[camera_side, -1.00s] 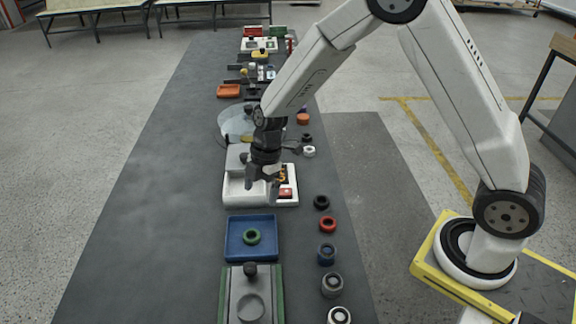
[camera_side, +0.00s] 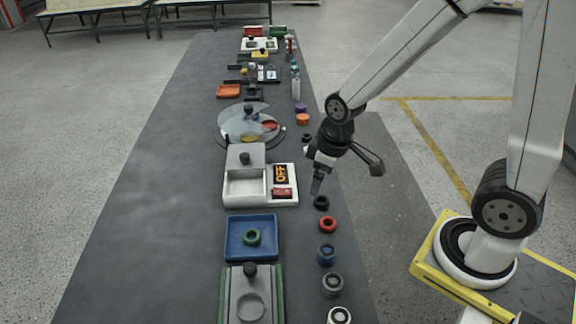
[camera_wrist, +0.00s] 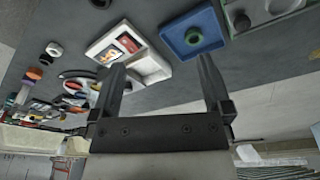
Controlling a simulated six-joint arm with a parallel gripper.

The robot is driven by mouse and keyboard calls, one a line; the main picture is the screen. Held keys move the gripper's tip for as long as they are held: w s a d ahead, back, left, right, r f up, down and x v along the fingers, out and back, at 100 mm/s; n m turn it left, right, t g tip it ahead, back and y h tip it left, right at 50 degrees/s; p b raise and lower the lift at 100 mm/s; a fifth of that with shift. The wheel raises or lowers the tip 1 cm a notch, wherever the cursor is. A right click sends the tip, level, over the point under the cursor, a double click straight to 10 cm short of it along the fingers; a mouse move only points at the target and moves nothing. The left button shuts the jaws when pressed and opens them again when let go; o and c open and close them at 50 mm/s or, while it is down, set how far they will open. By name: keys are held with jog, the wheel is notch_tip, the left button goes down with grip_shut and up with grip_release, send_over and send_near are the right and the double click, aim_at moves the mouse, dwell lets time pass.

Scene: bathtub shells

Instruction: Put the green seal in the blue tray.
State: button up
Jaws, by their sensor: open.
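The green seal (camera_side: 252,237) is a small ring lying flat inside the blue tray (camera_side: 231,250). Both also show in the wrist view, with the seal (camera_wrist: 194,37) inside the walls of the blue tray (camera_wrist: 216,22). My gripper (camera_side: 316,190) is above the right edge of the table, up and to the right of the tray and clear of it. In the wrist view its two fingers (camera_wrist: 160,85) are spread wide with nothing between them. In the side view its tip is close above or in front of the black ring (camera_side: 321,203); I cannot tell the height.
A white box (camera_side: 232,188) with an OFF display stands behind the tray. A grey and green fixture (camera_side: 233,300) stands in front. A red ring (camera_side: 328,224), a blue ring (camera_side: 326,255) and others line the right edge. The table's left side is clear.

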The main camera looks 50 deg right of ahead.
jog(key=s+m, duration=0.2)
jog(key=s+d+m, duration=0.1)
jog(key=shift+s+r+m+t, duration=0.15)
jog(key=shift+r+m+t, duration=0.15)
